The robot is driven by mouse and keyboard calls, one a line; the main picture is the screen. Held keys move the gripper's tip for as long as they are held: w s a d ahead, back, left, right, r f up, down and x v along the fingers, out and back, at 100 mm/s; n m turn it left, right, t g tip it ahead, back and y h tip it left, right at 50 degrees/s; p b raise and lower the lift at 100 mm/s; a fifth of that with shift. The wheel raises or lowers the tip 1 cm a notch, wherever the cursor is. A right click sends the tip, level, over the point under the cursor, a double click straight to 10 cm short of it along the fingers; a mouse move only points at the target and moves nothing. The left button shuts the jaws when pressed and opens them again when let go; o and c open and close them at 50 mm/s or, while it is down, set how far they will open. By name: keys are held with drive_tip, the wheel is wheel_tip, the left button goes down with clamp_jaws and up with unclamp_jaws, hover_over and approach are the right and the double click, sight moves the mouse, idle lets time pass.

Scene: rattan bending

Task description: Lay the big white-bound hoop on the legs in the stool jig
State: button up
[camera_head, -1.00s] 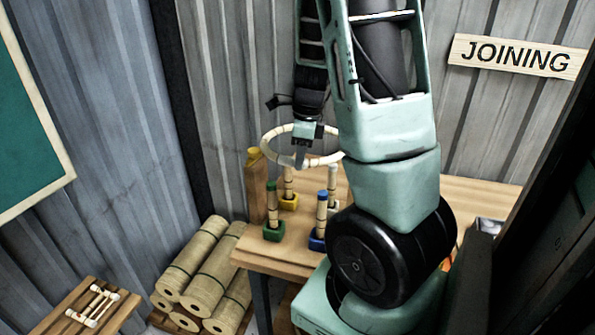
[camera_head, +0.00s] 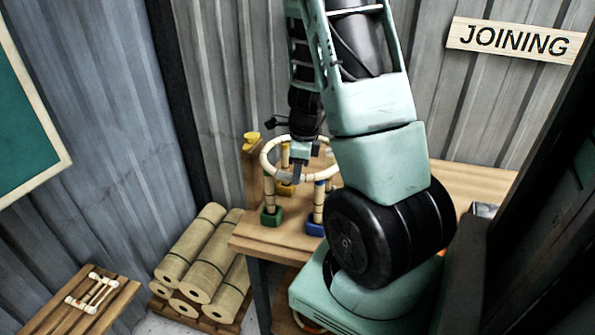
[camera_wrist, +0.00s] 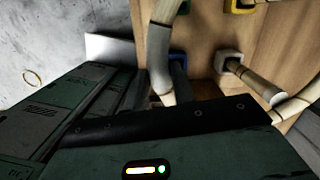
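The big white-bound hoop (camera_head: 265,161) is level at the tops of the upright legs of the stool jig. My gripper (camera_head: 290,176) is shut on its near-left rim, fingers pointing down. In the wrist view, the hoop's pale-bound part (camera_wrist: 158,48) runs past the dark fingers (camera_wrist: 178,78). The legs stand in a green socket (camera_head: 271,216), a blue socket (camera_head: 315,228) and a yellow socket (camera_head: 285,189). A grey socket (camera_wrist: 228,60) with a leg shows in the wrist view. Whether the hoop touches the leg tops I cannot tell.
The jig stands on a wooden bench (camera_head: 262,243) against the corrugated wall. A yellow-topped wooden post (camera_head: 251,141) is close behind the hoop's left side.

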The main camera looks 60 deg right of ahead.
drive_tip(key=o, duration=0.3)
wheel_tip(320, 180, up, 12)
drive_tip(key=s+p, duration=0.1)
drive_tip(key=w+a+n+y, duration=0.1)
drive_tip(key=w+a+n, duration=0.1)
drive_tip(key=a+n, duration=0.9)
drive_tip(key=w+a+n, duration=0.2)
drive_tip(key=a+n, duration=0.6)
drive_tip(key=a, duration=0.7)
drive_tip(key=s+a+n, duration=0.4)
drive_tip(key=a+n, duration=0.1)
drive_tip(key=n, duration=0.1)
drive_tip(key=s+a+n, duration=0.5)
drive_tip(key=a+n, duration=0.1)
drive_tip(key=n, duration=0.1)
drive_tip(key=s+a+n+g+h, duration=0.1)
drive_tip(key=s+a+n, duration=0.4)
drive_tip(key=n, duration=0.1)
drive_tip(key=shift+a+r+n, duration=0.3)
